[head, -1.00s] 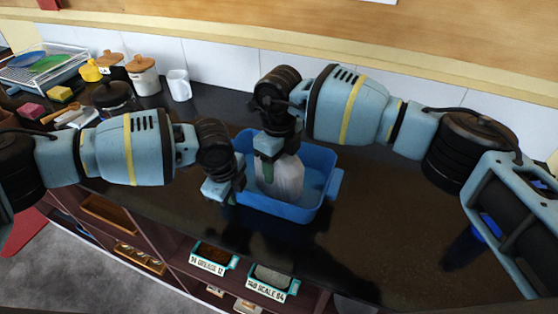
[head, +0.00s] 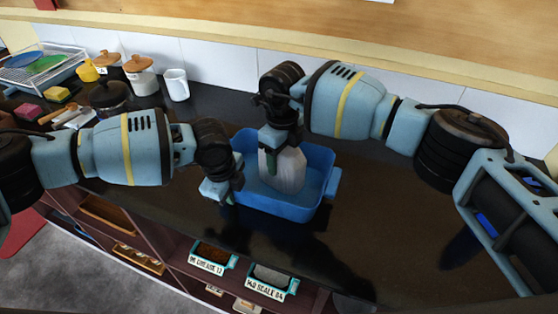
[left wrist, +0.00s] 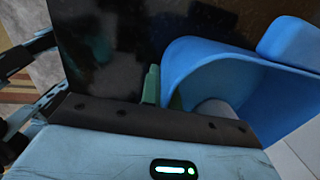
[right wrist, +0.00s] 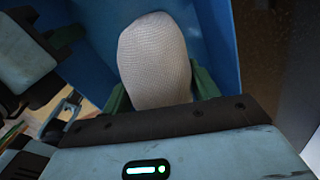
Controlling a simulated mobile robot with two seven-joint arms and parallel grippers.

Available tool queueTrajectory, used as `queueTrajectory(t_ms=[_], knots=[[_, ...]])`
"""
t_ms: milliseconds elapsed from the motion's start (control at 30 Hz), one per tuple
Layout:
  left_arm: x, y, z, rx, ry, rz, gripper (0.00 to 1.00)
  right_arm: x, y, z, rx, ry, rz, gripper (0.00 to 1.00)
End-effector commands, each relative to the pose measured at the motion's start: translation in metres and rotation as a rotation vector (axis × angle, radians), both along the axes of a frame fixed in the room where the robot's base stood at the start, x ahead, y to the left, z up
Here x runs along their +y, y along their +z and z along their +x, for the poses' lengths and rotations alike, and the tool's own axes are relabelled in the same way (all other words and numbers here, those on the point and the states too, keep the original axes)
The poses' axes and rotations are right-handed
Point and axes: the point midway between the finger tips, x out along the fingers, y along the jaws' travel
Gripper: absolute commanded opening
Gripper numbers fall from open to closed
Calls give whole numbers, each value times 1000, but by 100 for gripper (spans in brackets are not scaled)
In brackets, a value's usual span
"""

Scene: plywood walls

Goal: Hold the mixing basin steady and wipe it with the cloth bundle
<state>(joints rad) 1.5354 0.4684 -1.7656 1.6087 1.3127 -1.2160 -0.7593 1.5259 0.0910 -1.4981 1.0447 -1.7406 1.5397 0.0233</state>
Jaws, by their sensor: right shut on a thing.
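The blue mixing basin (head: 290,210) stands on the dark counter in the head view; its wall also fills much of the left wrist view (left wrist: 205,65). The pale cloth bundle (head: 290,170) is upright inside the basin and shows its woven surface in the right wrist view (right wrist: 155,60). My right gripper (head: 270,160) is shut on the bundle from above, one green finger on each side. My left gripper (head: 228,195) is at the basin's left rim. Its green fingers (left wrist: 163,92) are close together, seemingly with the rim between them. The bundle's contact with the basin floor is hard to see.
A white mug (head: 177,85), lidded jars (head: 140,75), a dark pot (head: 108,95) and a dish rack (head: 40,65) stand at the back left. Sponges (head: 57,94) lie near them. The counter right of the basin is clear.

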Motion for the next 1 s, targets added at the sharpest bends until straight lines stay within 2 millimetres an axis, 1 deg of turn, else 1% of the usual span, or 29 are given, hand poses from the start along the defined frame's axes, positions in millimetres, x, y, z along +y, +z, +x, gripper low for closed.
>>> queueTrajectory(t_ms=[167,533,667,1000], knots=[[0,1,1,-3,1,-1,0,-2,1,6,-2,0,1,42],[0,1,1,-3,1,-1,0,-2,-2,5,-1,1,0,42],[0,1,1,-3,1,-1,0,1,-2,-1,-1,3,1,42],[0,1,1,-3,1,-1,0,10,-1,-24,0,3,0,42]])
